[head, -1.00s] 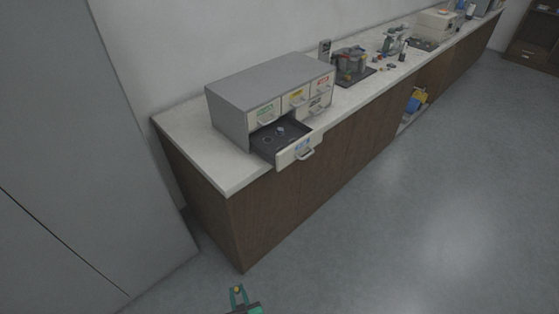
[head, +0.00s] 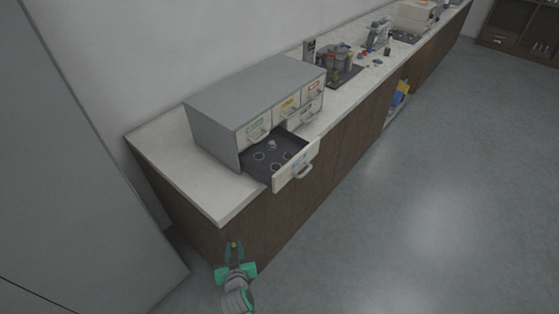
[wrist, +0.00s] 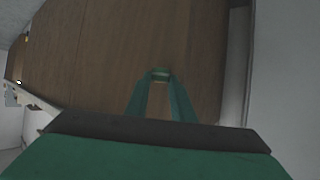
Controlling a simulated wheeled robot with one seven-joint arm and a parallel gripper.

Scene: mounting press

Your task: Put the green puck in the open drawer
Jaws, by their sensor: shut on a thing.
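My gripper (head: 234,246) is low in the head view, in front of the counter's near end. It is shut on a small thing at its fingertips. In the wrist view the green puck (wrist: 160,72) sits between the tips of my gripper (wrist: 160,78), with a tan patch on its near side. In the head view only a small orange-yellow spot shows between the fingers. The open drawer (head: 297,167) juts from the lower row of the grey cabinet. Its dark floor has several ring marks and a small pale piece near the back. My gripper is apart from it, nearer and lower left.
The grey cabinet (head: 255,92) has other labelled drawers, which look shut. It stands on the pale counter (head: 190,180) with brown fronts. Equipment on a dark mat (head: 345,76) stands farther along. A grey panel (head: 60,150) is at left. The floor (head: 420,210) at right is clear.

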